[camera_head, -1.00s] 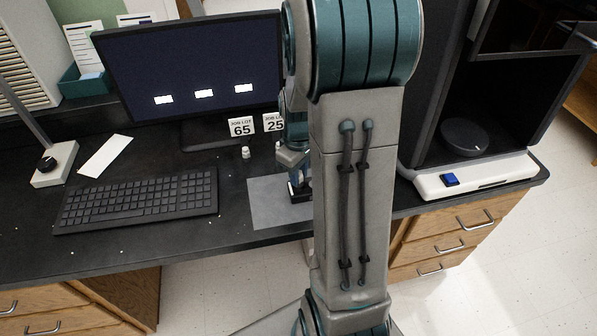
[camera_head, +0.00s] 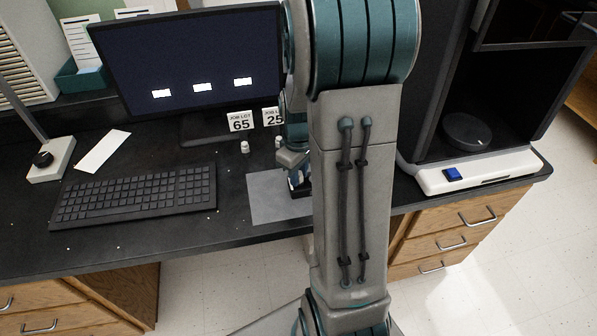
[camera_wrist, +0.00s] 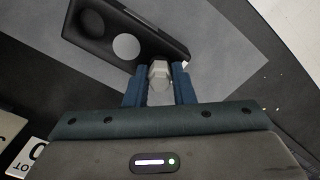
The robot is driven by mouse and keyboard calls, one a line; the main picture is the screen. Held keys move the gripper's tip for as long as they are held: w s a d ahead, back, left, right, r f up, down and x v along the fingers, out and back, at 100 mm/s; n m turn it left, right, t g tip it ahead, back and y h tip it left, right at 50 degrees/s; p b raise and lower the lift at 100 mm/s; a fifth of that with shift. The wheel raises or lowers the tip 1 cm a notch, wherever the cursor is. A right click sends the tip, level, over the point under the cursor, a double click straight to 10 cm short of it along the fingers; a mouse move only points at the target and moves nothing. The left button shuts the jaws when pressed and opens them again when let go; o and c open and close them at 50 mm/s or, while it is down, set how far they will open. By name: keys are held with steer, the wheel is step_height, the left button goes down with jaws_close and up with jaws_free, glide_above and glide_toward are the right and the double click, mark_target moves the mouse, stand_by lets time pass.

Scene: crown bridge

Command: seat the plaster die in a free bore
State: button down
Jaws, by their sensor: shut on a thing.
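The plaster die (camera_wrist: 159,78) is a pale, faceted piece, held between the two blue fingers of my gripper (camera_wrist: 160,72) in the wrist view. A black block (camera_wrist: 112,30) with round bores lies just beyond the fingertips. In the head view, my arm partly hides my gripper (camera_head: 295,178) and the block (camera_head: 300,191).
The block lies on a grey mat (camera_head: 270,200) near the bench's front edge. Small white pieces stand by the "65" card (camera_head: 240,121) and the "25" card (camera_head: 272,117). A keyboard (camera_head: 135,196) lies left, a monitor (camera_head: 190,60) behind, a black machine (camera_head: 465,130) right.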

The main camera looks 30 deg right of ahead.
steer(key=shift+f, duration=0.25)
steer(key=c, duration=1.1)
jaws_free()
steer(key=shift+c, duration=0.2)
steer(key=shift+r, duration=0.1)
steer(key=shift+r, duration=0.1)
step_height(320, 180, up, 14)
steer(key=p, duration=0.1)
steer(key=shift+f, duration=0.2)
steer(key=shift+a, duration=0.1)
